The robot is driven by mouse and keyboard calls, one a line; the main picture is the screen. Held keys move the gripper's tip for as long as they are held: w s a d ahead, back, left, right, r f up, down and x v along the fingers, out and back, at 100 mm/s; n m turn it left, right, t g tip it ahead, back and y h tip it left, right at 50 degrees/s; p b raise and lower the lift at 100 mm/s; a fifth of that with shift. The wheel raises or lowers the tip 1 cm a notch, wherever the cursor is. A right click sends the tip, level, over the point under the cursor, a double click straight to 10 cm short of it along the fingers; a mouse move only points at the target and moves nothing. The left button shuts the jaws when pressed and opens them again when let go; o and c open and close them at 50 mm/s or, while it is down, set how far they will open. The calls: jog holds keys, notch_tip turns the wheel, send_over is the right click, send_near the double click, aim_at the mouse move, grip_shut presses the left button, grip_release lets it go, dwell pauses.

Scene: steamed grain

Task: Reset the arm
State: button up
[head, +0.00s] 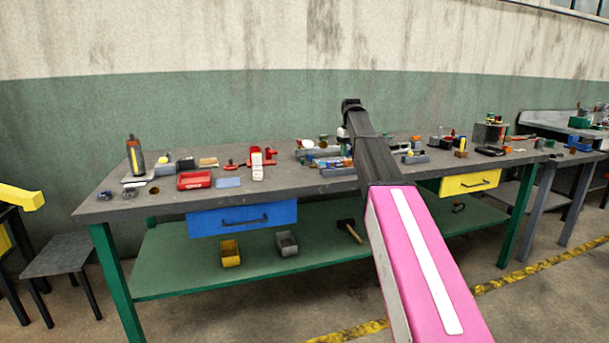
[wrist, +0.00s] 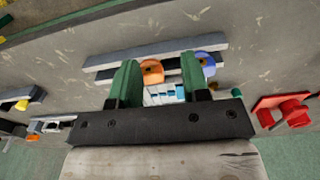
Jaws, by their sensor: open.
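My arm, pink with a black forearm (head: 365,150), reaches from the lower right of the head view up over the workbench. My gripper (wrist: 158,78) shows in the wrist view with its two green fingers apart, above the workbench top (wrist: 215,30). An orange round piece (wrist: 151,70) and a blue round piece (wrist: 207,64) lie near the fingertips by a grey rail (wrist: 170,50). A small light-blue and white piece (wrist: 165,94) shows between the fingers. I see nothing held. In the head view the fingers cannot be made out.
The workbench (head: 110,207) carries many small parts. A red tray (head: 194,180), a dark bottle (head: 135,155) and a red-and-white piece (head: 257,165) stand on its left half. A blue drawer (head: 243,218) and a yellow drawer (head: 469,182) are below. A stool (head: 60,253) stands at the left.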

jog(key=s+f+m, duration=0.1)
jog(key=s+f, duration=0.6)
jog(key=f, duration=0.5)
jog(key=s+f, duration=0.7)
jog(key=f, duration=0.4)
jog(key=s+f+m, duration=0.1)
jog(key=s+f, duration=0.8)
jog(key=s, duration=0.3)
jog(key=s+f+m, duration=0.1)
jog(key=s+f, duration=0.8)
jog(key=s, duration=0.2)
jog(key=shift+s+d, duration=0.4)
